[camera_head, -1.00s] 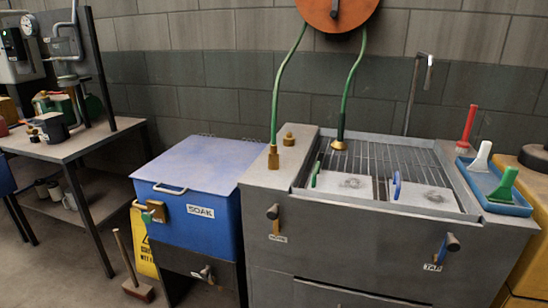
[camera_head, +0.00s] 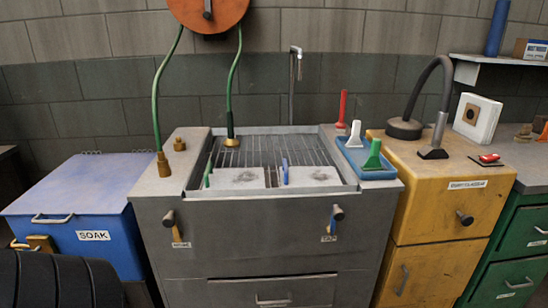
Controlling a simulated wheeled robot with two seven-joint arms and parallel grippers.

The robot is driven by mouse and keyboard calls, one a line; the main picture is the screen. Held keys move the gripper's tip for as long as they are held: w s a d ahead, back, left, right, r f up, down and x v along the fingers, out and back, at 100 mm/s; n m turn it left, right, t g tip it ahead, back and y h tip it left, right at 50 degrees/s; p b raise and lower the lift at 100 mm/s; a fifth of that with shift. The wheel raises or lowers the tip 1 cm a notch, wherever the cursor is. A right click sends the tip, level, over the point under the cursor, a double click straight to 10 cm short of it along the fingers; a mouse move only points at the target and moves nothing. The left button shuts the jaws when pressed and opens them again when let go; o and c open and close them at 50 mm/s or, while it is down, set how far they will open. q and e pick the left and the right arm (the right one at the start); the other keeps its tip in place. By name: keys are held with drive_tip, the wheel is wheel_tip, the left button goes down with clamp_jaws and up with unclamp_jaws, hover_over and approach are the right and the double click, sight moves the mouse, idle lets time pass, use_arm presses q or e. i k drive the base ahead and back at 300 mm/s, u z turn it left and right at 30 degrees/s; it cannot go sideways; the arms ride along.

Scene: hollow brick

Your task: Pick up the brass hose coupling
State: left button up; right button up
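A small brass piece (camera_head: 179,144), which looks like a loose coupling, stands on the left ledge of the grey sink unit (camera_head: 250,230). Just in front of it and to its left, a brass fitting (camera_head: 163,165) at the lower end of a green hose (camera_head: 157,100) rests on the same ledge. A second green hose (camera_head: 231,85) ends in another brass fitting (camera_head: 232,141) over the wire rack. The small brass piece appears apart from both hoses. Neither of my grippers is in view.
A blue SOAK bin (camera_head: 80,195) stands left of the unit. The rack (camera_head: 275,150) holds two white slabs. A blue tray (camera_head: 366,160) with brushes sits on the right ledge. A yellow cabinet (camera_head: 440,205) with a black hose and a green cabinet (camera_head: 525,230) stand further right.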

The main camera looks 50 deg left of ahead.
sight(163, 170)
drive_tip(key=z, duration=1.85)
drive_tip(key=k, duration=2.9)
drive_tip(key=u, duration=1.05)
